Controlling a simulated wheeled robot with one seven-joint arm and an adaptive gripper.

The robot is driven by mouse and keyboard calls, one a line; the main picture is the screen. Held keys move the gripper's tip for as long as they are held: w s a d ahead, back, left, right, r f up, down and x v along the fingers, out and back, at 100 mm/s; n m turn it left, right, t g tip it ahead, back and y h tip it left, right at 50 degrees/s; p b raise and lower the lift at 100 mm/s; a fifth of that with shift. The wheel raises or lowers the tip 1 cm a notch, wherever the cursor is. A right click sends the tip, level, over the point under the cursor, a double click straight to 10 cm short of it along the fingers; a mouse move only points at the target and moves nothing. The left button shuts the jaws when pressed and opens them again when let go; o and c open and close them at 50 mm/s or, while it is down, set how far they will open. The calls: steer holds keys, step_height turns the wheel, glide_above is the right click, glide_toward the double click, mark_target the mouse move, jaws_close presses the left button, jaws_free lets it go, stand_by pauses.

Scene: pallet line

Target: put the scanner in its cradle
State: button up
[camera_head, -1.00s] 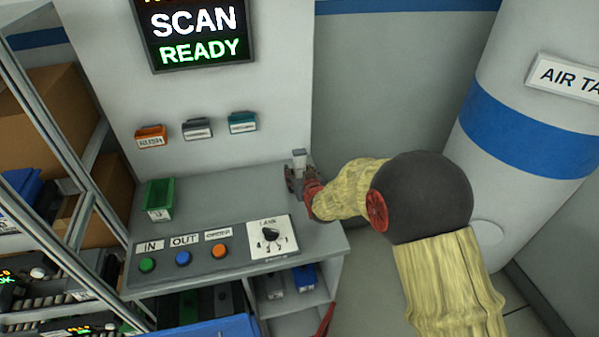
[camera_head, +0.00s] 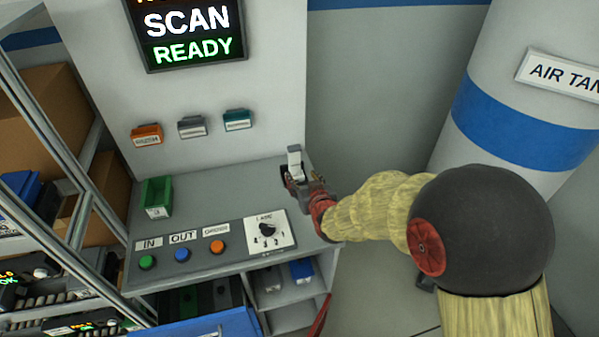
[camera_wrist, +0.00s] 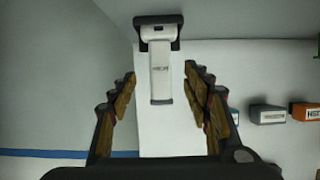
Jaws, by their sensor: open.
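The scanner (camera_head: 294,162) is pale grey and white and stands upright near the bench's back right corner. In the wrist view the scanner (camera_wrist: 160,72) has a white head with a dark rim at the top and a pale handle pointing down. My gripper (camera_head: 301,183) is open at the scanner's near right side. In the wrist view my gripper (camera_wrist: 160,76) has its fingers spread either side of the handle, with gaps on both sides. I cannot tell whether the dark part at the scanner's head is the cradle; any other cradle is hidden.
The bench (camera_head: 225,182) holds a green bin (camera_head: 156,197) at left and a button panel with a dial (camera_head: 266,231) in front. Several small labelled boxes, including an orange one (camera_head: 147,134), hang on the wall. An air tank (camera_head: 515,110) stands at right.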

steer(key=s+d+r+m+g+h, duration=0.1)
steer(key=s+d+r+g, duration=0.1)
steer(key=s+d+r, duration=0.3)
steer(key=s+d+r+g+h, duration=0.1)
steer(key=s+d+r+g, duration=0.15)
steer(key=s+r, duration=0.5)
steer(key=s+d+r+g, duration=0.1)
steer(key=s+d, duration=0.1)
steer(key=s, duration=0.9)
steer(key=s+d+r+m+g, duration=0.1)
steer(key=s+d+r+g, duration=0.1)
steer(key=s, duration=0.9)
steer(key=shift+s+d+h, duration=0.3)
steer(key=shift+d, duration=0.5)
steer(key=shift+c, duration=0.7)
